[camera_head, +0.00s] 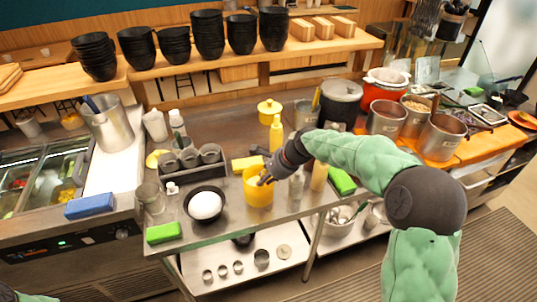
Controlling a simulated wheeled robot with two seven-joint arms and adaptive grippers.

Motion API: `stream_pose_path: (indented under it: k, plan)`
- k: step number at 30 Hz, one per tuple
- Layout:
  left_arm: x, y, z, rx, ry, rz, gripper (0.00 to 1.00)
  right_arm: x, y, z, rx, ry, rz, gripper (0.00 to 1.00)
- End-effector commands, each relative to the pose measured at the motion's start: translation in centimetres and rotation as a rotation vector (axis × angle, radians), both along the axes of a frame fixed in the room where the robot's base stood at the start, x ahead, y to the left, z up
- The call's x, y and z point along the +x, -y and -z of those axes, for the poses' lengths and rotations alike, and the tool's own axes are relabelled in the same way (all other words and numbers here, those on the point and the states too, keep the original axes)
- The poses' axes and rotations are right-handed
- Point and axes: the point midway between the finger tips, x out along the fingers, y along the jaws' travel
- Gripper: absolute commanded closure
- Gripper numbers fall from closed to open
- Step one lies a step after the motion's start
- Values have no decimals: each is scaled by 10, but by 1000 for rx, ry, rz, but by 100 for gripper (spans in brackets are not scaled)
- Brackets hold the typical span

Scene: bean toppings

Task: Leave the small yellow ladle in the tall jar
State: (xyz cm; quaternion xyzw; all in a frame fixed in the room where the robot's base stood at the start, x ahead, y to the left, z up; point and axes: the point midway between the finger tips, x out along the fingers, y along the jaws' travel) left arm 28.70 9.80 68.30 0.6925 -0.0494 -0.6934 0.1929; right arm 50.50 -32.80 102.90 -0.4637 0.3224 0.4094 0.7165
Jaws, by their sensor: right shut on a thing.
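My right gripper (264,180) reaches in from the right, pointing down at the mouth of a yellow jar (259,195) on the steel counter. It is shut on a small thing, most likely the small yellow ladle. The ladle cannot be made out, hidden by the fingers and the jar's rim. I cannot tell whether the fingertips touch the rim. My left gripper is not in view; only a bit of my left arm shows at the bottom left corner.
A black bowl with a white round thing (205,205) stands left of the jar. A yellow bottle (276,134) and clear bottles stand close by. A steel pot (306,114) holds a yellow-handled utensil. Green sponges (163,233) lie near the front edge.

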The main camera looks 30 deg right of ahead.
Motion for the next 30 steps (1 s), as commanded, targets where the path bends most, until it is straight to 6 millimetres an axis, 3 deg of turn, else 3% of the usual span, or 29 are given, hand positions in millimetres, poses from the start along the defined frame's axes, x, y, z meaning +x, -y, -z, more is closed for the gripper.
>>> stream_pose_path:
  k: [8, 9, 12, 23, 30]
  plan:
    - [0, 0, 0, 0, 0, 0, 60, 0, 0, 0, -1, 3, 0, 100]
    - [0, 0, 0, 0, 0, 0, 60, 0, 0, 0, -1, 3, 0, 69]
    - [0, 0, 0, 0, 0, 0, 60, 0, 0, 0, -1, 3, 0, 44]
    - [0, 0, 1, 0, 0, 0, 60, -1, 1, -1, -1, 2, 0, 44]
    - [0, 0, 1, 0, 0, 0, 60, -14, 10, -27, -3, 5, 2, 44]
